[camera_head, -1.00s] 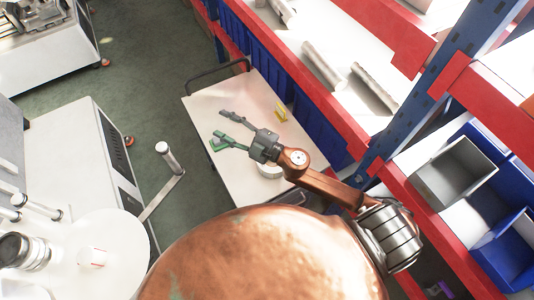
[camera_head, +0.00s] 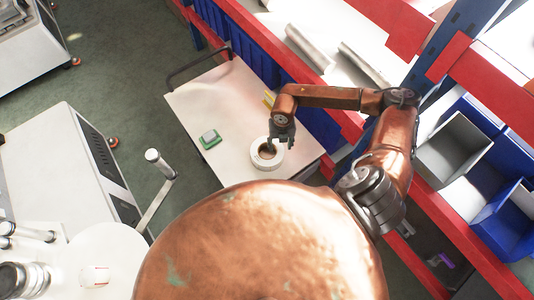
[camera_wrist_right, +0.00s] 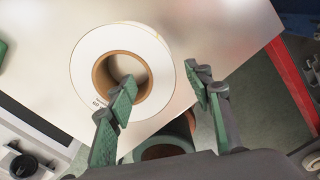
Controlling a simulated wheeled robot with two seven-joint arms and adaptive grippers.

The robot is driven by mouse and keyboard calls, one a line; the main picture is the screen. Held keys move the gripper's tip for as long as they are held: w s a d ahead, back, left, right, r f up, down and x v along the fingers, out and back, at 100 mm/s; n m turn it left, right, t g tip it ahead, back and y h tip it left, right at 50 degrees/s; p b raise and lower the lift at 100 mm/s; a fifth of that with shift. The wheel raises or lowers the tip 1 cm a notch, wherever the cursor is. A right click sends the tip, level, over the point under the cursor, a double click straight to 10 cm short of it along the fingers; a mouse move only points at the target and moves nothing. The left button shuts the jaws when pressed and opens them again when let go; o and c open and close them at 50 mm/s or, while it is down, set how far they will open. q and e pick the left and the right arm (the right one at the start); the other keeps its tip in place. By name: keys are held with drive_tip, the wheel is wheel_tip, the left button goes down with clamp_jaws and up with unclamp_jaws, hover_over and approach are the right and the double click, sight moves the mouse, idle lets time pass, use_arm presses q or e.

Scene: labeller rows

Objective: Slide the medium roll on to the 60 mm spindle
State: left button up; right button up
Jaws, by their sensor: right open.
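A white roll with a brown core (camera_head: 257,163) lies flat on the cart top. My right gripper (camera_head: 276,146) is directly over it, pointing down. In the right wrist view the roll (camera_wrist_right: 92,58) lies under the open gripper (camera_wrist_right: 162,84). One finger overlaps the core hole and the other is beyond the roll's outer edge, so they straddle its wall. I cannot tell how deep the fingertips are. An upright post with a pale end (camera_head: 158,160) stands on an arm of the labeller at left. Which spindle is 60 mm cannot be read. My left gripper is out of view.
The labeller cabinet (camera_head: 50,150) is at left, across a clear strip of floor.

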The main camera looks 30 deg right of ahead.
sight(280, 149)
wheel_tip(280, 149, down, 6)
drive_tip(key=b, duration=0.3)
drive_tip(key=shift+r, duration=0.35)
drive_tip(key=shift+c, duration=0.7)
clamp_jaws()
drive_tip(key=shift+r, duration=0.1)
